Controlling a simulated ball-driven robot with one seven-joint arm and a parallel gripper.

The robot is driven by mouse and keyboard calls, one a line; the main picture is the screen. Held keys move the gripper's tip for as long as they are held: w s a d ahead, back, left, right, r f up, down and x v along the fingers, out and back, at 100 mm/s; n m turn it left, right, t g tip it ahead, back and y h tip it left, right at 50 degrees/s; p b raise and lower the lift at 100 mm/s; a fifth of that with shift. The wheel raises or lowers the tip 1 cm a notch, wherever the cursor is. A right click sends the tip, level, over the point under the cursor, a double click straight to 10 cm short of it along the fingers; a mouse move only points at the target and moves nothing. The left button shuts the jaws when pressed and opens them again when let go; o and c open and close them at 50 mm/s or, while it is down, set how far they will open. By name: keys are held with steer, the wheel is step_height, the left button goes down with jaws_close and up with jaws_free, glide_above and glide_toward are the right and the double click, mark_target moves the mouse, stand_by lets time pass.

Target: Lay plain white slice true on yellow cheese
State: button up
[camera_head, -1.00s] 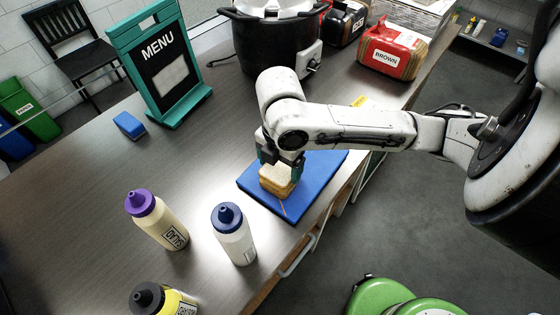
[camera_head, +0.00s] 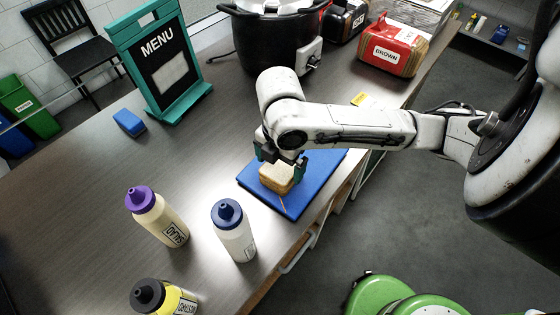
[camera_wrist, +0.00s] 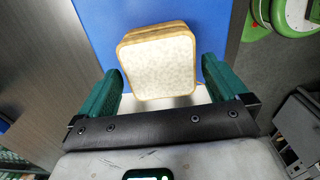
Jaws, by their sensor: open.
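The plain white slice (camera_wrist: 158,68), pale with a tan crust, lies on top of a small stack on the blue board (camera_head: 316,168). The stack (camera_head: 277,178) also shows in the head view, below my gripper (camera_head: 282,160). In the wrist view, my gripper (camera_wrist: 162,72) is open, with its green fingers on either side of the slice and a gap visible at each side. Another tan edge shows past the slice's far side, so the layers look slightly offset there. I cannot make out the yellow cheese; the top slice covers most of what is below.
A blue-capped bottle (camera_head: 233,230) and a purple-capped bottle (camera_head: 156,216) stand left of the board. A black-capped yellow bottle (camera_head: 162,298) stands nearer. A menu stand (camera_head: 160,62), black cooker (camera_head: 270,40) and brown-bread bag (camera_head: 392,48) are farther back. The counter's left middle is clear.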

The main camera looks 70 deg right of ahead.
step_height(320, 180, up, 11)
steer(key=p, duration=0.1)
steer(key=shift+f, duration=0.15)
steer(key=shift+s+f, duration=0.1)
stand_by(0.7)
